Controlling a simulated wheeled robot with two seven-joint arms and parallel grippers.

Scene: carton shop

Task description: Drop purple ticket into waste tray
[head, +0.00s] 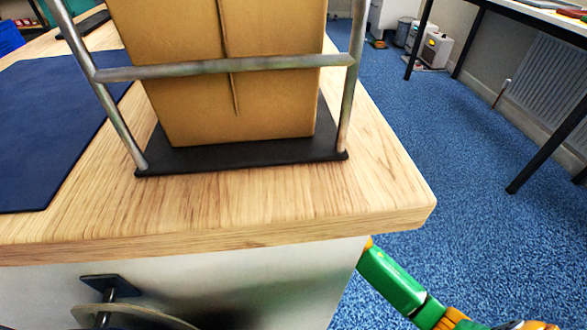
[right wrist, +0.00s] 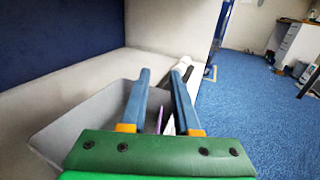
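In the right wrist view my right gripper (right wrist: 161,72) has its two blue fingers apart and looks empty. It is over or in front of a grey open container (right wrist: 88,118), which may be the waste tray; I cannot tell how high above it. A thin purple strip (right wrist: 160,118), probably the purple ticket, shows in the gap between the fingers, lower down; it does not appear gripped. Whether it lies inside the container is unclear. In the head view the right arm passes behind the bench corner and its gripper is hidden. My left gripper is not in view.
A brown carton (head: 275,105) stands in a metal frame on a black base (head: 240,155) on the wooden bench (head: 390,205). A blue mat (head: 50,125) lies to its left. Blue carpet (head: 460,180) is clear at right. A white piece (right wrist: 170,127) sits beside the purple strip.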

